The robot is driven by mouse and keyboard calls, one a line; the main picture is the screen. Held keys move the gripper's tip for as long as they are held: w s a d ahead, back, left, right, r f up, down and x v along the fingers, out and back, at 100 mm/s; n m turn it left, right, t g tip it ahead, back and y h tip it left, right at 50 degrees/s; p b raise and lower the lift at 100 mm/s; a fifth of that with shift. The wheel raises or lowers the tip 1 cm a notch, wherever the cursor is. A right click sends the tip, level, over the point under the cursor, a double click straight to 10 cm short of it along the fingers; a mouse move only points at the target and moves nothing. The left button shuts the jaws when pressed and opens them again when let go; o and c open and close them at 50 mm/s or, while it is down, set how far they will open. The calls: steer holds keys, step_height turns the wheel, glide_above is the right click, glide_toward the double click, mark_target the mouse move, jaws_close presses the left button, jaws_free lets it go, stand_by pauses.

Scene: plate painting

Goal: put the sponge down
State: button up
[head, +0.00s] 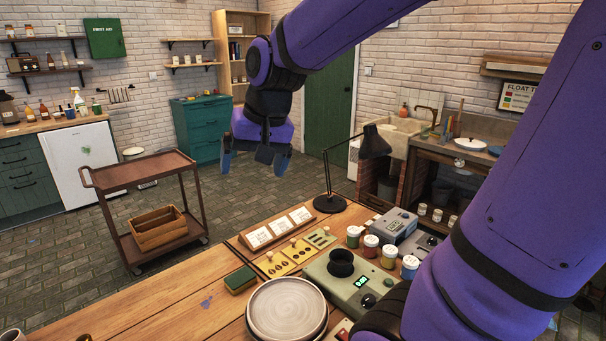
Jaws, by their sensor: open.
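My gripper (251,168) is raised high above the far side of the table, beyond and above the sponge. Its two fingers are spread apart, pointing down, and nothing shows between them.
Stacked plates (287,309) stand at the table's front. A green device (352,283), several paint jars (371,246) and a black lamp (329,203) stand to the right. Cards on a wooden board (257,238) lie behind. The left tabletop is mostly clear. A brown trolley (140,172) stands beyond.

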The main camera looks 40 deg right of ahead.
steer(key=s+r+n+t+h, duration=0.1)
steer(key=s+n, duration=0.3)
steer(key=s, duration=0.9)
steer(key=shift+s+r+n+t, duration=0.15)
steer(key=shift+r+n+t, duration=0.15)
steer(key=shift+r, duration=0.3)
steer(key=shift+a, duration=0.1)
